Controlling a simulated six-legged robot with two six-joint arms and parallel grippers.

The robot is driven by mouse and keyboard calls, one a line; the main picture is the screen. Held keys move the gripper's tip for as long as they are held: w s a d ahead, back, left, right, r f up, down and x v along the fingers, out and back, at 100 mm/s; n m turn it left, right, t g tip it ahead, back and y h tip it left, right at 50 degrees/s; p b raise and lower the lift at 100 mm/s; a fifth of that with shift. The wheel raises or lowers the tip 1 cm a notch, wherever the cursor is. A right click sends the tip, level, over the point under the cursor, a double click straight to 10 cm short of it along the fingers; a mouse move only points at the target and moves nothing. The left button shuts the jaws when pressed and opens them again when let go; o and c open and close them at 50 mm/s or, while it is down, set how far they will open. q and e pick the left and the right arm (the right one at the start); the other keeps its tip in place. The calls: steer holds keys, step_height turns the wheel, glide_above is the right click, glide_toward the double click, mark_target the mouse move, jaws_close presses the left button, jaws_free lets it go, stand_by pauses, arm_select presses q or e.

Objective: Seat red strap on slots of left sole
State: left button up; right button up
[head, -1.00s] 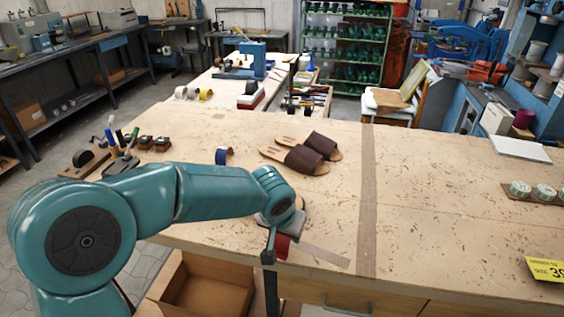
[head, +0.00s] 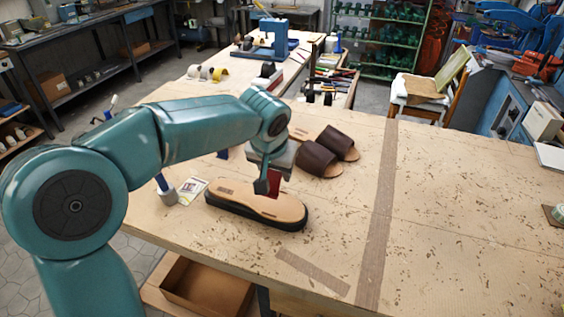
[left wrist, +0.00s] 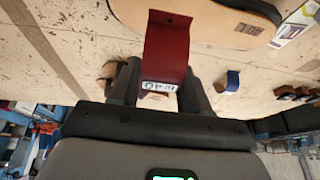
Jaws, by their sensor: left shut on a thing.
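The tan sole with a dark edge (head: 252,203) lies flat on the workbench in the head view. In the head view the strap (head: 274,183) is mostly hidden by the gripper. It appears above or just behind the sole's right part; I cannot tell whether they touch. My right gripper is not in view.
A pair of brown sandals (head: 328,152) lies just behind the gripper. A blue strap (left wrist: 233,81) stands on the bench. A printed card (head: 192,190) lies left of the sole. The bench's right side is largely clear. An open cardboard box (head: 207,288) is below its front edge.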

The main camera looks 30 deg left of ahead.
arm_select(q)
steer(key=shift+w, duration=0.1)
steer(key=shift+a+f, duration=0.2)
steer(key=shift+f, duration=0.05)
steer(key=shift+f+b, duration=0.55)
steer(key=shift+b, duration=0.2)
step_height(320, 180, down, 4)
steer(key=b, duration=0.2)
steer(key=shift+r+b, duration=0.15)
steer(key=shift+b, duration=0.15)
steer(key=shift+d+f+b, duration=0.1)
steer(key=shift+f+b, duration=0.2)
steer(key=shift+f, duration=0.1)
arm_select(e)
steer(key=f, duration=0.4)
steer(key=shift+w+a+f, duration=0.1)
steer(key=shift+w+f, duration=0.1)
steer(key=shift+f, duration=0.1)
arm_select(q)
steer(key=shift+f+b, duration=0.3)
steer(key=shift+f, duration=0.05)
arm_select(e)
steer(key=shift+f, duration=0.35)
